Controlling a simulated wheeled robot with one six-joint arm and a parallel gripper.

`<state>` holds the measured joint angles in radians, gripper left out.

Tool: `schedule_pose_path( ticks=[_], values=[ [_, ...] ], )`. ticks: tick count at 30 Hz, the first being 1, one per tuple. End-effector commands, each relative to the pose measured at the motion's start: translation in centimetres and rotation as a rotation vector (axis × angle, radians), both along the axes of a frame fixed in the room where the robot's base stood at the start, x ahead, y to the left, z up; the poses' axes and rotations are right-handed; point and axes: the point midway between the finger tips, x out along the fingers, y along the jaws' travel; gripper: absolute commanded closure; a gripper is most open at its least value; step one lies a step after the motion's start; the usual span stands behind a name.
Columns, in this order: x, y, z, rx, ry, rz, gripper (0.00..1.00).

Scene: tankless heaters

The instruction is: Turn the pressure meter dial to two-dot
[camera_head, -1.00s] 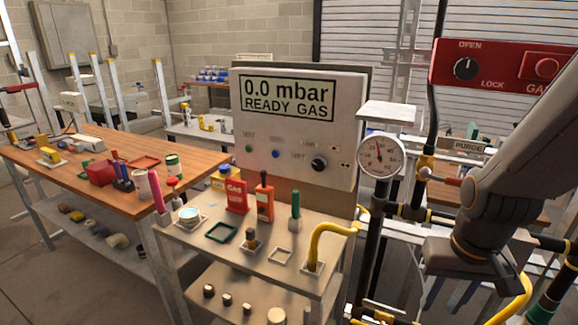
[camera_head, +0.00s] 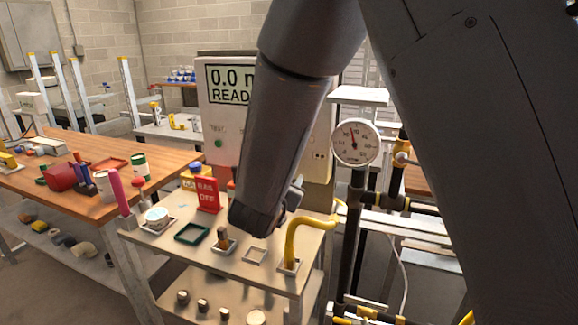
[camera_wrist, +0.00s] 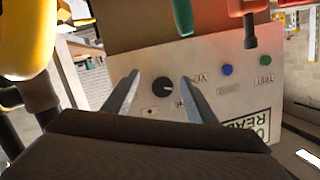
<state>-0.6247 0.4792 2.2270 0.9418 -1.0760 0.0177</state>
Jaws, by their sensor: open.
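The pressure meter panel (camera_head: 222,123) is a pale box with a display, partly covered by my arm in the head view. The wrist view shows the panel (camera_wrist: 215,92) upside down, with a black round dial (camera_wrist: 163,86) on it. My gripper (camera_wrist: 160,77) is open, its two fingers on either side of the dial in that view. I cannot tell how near the fingertips are to the panel or whether they touch the dial. The dial's pointer setting is too small to read.
A round pressure gauge (camera_head: 355,143) on dark pipes stands right of the panel. Below the panel, a small bench (camera_head: 180,255) holds a red gas sign (camera_head: 207,194) and a yellow bent handle (camera_head: 292,240). Green and blue buttons sit beside the dial in the wrist view.

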Motion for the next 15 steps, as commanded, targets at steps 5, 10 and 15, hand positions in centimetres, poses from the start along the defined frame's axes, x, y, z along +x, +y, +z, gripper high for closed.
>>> schedule_pose_path(
  ticks=[5,10,15],
  values=[
    [-1.3,1.7,1.1,-0.025,-0.152,-0.109,0.48],
    [-1.8,1.8,1.7,-0.04,-0.208,-0.157,0.48],
    [0.0,1.0,1.9,-0.041,-0.212,-0.163,0.48]
  ],
)
